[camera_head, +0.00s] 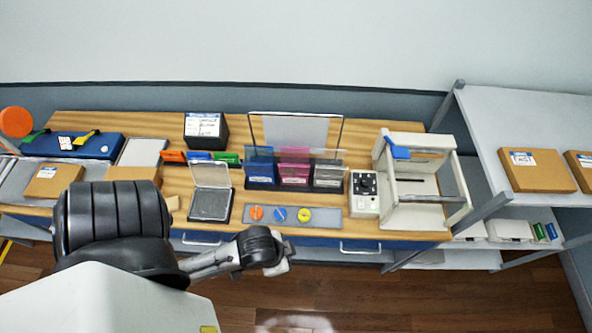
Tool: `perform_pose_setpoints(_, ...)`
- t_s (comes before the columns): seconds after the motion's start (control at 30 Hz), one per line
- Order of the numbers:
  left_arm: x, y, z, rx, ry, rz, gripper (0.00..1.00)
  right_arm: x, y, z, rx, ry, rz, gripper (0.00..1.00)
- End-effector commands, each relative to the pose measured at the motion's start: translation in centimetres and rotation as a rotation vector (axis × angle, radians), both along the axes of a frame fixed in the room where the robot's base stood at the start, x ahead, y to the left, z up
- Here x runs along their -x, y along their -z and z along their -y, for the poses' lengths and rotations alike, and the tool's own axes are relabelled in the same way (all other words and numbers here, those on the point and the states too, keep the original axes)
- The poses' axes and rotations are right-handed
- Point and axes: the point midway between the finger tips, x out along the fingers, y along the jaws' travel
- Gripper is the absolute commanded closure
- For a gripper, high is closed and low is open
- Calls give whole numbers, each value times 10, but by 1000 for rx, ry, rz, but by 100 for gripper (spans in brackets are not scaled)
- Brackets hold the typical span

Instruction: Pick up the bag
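No thing in view can be told for sure as the bag. A blue pouch-like item (261,172), a pink one (294,173) and a grey one (328,177) stand side by side in a clear-fronted rack on the wooden workbench (360,130); whether any of them is a bag I cannot tell. My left gripper (284,266) is in front of the bench's front edge, below the rack in the picture. Its fingers are small and mostly hidden behind the black wrist, and nothing shows held in it. My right gripper is not in view.
An open clear-lidded box (210,204), a strip with coloured round knobs (291,216), a knobbed control box (364,192) and a white frame (425,213) line the bench front. Cardboard boxes (538,170) lie on the right shelf. An orange disc (15,122) is far left.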

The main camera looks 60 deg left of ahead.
Motion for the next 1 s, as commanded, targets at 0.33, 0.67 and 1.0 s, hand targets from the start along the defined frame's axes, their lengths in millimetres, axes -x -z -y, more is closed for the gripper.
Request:
perform_pose_setpoints(0.33, 0, 0, 0, 0, 0, 0, 100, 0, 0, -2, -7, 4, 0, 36)
perform_pose_setpoints(0.67, 0, 0, 0, 0, 0, 0, 75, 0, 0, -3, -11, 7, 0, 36)
perform_pose_setpoints(1.0, -1, 0, 0, -1, 1, 0, 67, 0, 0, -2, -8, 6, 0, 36)
